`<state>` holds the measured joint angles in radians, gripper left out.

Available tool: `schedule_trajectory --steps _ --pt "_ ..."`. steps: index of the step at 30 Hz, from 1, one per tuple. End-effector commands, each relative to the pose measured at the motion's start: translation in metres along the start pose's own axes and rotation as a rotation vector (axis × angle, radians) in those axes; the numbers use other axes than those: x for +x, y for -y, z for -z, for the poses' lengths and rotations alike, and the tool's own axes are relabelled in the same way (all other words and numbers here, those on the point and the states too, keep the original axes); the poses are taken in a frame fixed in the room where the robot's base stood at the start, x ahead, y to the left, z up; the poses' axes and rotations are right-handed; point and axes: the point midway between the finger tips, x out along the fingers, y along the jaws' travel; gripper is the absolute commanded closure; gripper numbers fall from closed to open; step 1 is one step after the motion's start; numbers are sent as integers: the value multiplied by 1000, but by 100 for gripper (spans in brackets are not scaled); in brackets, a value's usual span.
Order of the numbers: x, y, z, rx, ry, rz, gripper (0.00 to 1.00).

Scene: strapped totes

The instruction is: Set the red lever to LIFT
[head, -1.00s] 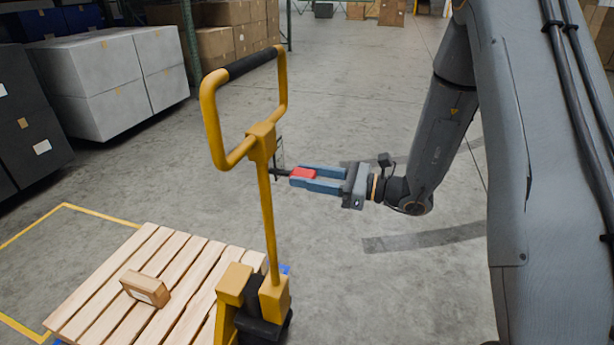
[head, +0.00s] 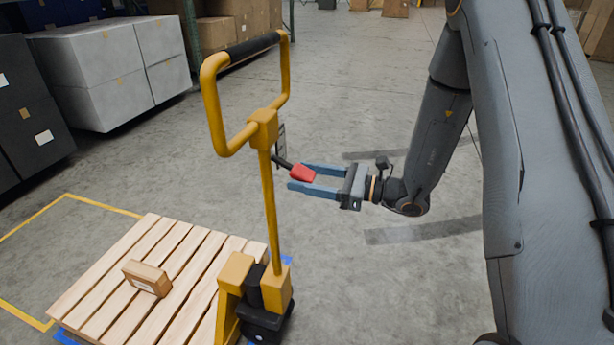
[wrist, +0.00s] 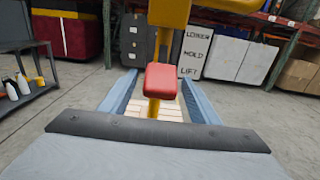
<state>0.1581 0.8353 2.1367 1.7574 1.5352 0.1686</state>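The red lever (head: 302,173) is a red-tipped dark rod on the yellow pallet jack handle (head: 265,130). In the head view the rod slopes down from the handle to its red tip. My gripper (head: 298,177) is open, with its blue fingers on either side of the red tip and gaps visible. In the wrist view the red tip (wrist: 160,81) sits between the spread fingers, in front of the yellow shaft. A white label plate (wrist: 194,52) reads LOWER, HOLD, LIFT from top to bottom. The tip appears about level with LIFT in that view.
A wooden pallet (head: 195,262) with a small cardboard box (head: 147,278) lies at the lower left, by the jack's base. Grey and white crates (head: 115,75) stand at the back left. The floor behind the gripper is clear.

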Motion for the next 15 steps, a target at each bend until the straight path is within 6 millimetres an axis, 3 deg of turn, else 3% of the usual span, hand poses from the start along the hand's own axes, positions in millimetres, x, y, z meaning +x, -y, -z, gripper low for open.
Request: schedule_trajectory --steps 8,15 --pt "-4 1 -1 -2 3 2 44" --pt "-38 2 0 0 3 5 44"
